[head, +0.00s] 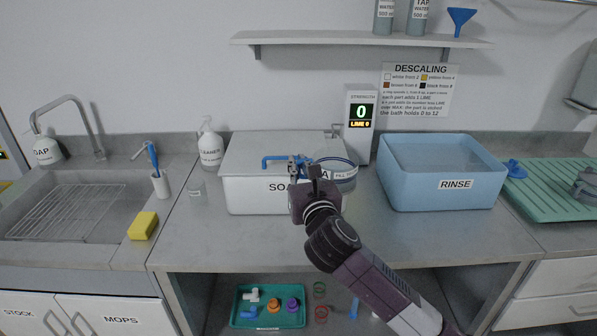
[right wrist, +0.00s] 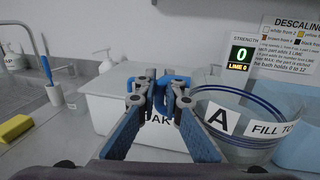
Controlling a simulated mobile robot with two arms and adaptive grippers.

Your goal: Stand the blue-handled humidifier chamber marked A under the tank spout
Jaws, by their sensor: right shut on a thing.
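The humidifier chamber marked A (head: 342,182) is a clear round vessel with blue rim bands and a fill label. It shows at the right in the right wrist view (right wrist: 240,135). My right gripper (head: 296,163) is shut on its blue handle (right wrist: 180,101), left of the vessel. The chamber appears upright, overlapping the right front of the white soak tank (head: 246,192); I cannot tell whether its base touches the counter. A small spout-like fitting (head: 337,129) shows at the tank's right back. My left gripper is out of view.
A strength display (head: 361,114) reading 0 stands behind the tank. A blue rinse basin (head: 455,184) is to the right, a sink (head: 70,205) with a yellow sponge (head: 143,225) to the left. The counter front is clear. A green tray (head: 240,318) of small parts lies below.

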